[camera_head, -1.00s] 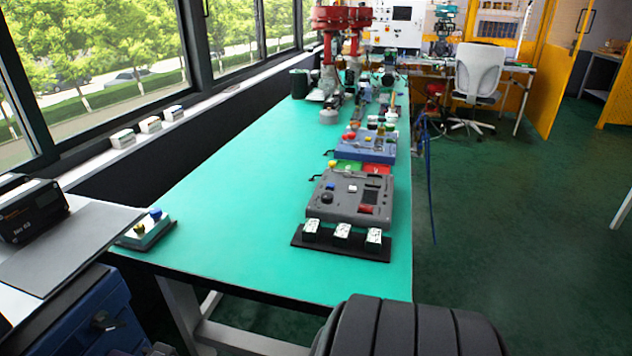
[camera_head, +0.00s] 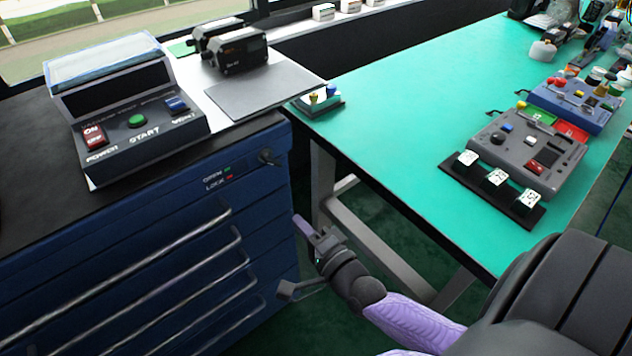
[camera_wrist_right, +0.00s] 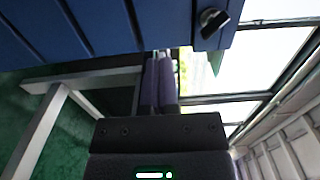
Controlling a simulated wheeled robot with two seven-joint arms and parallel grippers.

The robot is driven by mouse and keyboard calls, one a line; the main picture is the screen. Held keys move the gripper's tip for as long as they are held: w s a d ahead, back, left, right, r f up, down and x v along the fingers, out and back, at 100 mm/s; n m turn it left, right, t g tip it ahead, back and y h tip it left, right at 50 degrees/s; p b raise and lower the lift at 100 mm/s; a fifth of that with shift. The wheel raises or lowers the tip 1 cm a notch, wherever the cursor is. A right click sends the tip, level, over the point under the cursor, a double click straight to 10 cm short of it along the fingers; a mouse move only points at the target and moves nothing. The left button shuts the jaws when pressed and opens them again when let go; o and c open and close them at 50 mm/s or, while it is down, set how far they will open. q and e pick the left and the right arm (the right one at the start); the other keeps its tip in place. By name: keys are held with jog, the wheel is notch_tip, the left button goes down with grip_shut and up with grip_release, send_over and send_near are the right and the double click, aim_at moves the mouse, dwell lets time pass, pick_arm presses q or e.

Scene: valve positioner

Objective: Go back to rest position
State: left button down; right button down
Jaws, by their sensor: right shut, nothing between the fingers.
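My right gripper (camera_head: 302,225) has purple fingers and points toward the front of the blue drawer cabinet (camera_head: 282,215). It is in the gap between the cabinet and the green-topped table, below the tabletop's level. In the right wrist view its two fingers (camera_wrist_right: 159,80) lie side by side, shut, with nothing between them. The purple and black right arm comes in from the lower right. My left gripper is not in view.
The cabinet's drawer handles (camera_head: 250,278) and lock knob (camera_head: 268,157) stick out near my right gripper. The green table (camera_head: 400,110) has pale legs (camera_head: 385,262) close by. A control box (camera_head: 135,115) stands on the cabinet. A grey panel device (camera_head: 525,150) sits on the table.

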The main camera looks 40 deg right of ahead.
jog(key=s+f+n+g, duration=1.35)
jog(key=s+f, duration=0.95)
jog(key=f, duration=0.2)
jog(key=s+f+n+g, duration=0.2)
jog(key=s+n, duration=0.1)
jog(key=s, duration=0.3)
jog(key=s+f+n+g+h, duration=0.1)
jog(key=s+f+n+g, duration=0.1)
jog(key=s+n, duration=0.2)
jog(key=s, duration=0.3)
jog(key=shift+s+a+g, duration=0.3)
jog(key=shift+g, duration=0.05)
